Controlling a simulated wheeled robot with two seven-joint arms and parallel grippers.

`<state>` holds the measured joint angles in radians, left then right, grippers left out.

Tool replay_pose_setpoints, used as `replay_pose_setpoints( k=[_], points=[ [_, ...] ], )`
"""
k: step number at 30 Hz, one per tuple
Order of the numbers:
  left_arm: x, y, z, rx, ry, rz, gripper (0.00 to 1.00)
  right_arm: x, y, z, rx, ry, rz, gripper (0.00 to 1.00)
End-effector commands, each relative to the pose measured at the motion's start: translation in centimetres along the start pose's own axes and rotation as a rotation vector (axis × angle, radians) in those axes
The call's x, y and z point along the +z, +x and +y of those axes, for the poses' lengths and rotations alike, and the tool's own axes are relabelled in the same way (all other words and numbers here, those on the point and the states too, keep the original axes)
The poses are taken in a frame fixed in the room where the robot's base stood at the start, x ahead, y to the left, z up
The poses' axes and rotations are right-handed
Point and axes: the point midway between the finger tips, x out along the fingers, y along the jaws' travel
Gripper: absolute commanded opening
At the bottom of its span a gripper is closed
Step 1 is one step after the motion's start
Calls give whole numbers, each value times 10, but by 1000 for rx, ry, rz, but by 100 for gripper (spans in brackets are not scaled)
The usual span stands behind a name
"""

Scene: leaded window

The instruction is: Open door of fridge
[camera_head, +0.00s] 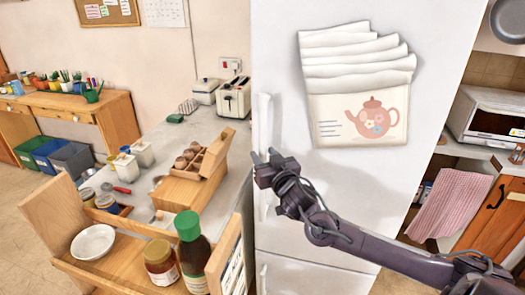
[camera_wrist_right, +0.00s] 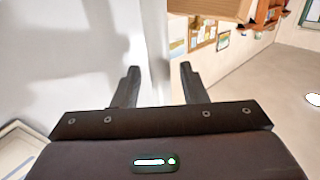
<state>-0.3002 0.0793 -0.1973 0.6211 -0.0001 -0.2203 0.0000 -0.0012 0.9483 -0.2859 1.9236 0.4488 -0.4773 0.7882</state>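The white fridge (camera_head: 300,200) stands in the middle of the head view, its door closed. Its long upright white handle (camera_head: 264,120) runs down the left edge of the door. My right gripper (camera_head: 263,158) is at the handle, about halfway down it, with the arm coming in from the lower right. In the right wrist view the two dark fingers (camera_wrist_right: 158,85) are apart, and the handle (camera_wrist_right: 155,50) shows as a pale bar between them. I cannot tell whether either finger touches it. My left gripper is not in view.
A wooden shelf unit (camera_head: 130,250) with a bowl (camera_head: 93,242), jars and a bottle (camera_head: 192,255) stands at the lower left, close to the fridge's handle side. A counter (camera_head: 165,135) with a toaster (camera_head: 234,97) lies behind it. A paper holder (camera_head: 357,85) hangs on the door.

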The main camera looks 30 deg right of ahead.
Motion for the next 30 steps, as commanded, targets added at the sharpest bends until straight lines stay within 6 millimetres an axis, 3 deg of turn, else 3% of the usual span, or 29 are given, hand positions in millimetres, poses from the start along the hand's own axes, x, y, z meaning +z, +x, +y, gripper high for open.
replay_pose_setpoints(
  k=[6,15,24,30],
  points=[
    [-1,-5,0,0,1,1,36,-1,16,0,0,0,1,39],
    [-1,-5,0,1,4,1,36,0,18,0,-1,-1,-1,39],
    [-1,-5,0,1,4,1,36,0,18,0,-1,-1,0,1],
    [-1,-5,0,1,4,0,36,0,18,0,-1,-1,-1,0]
  ],
)
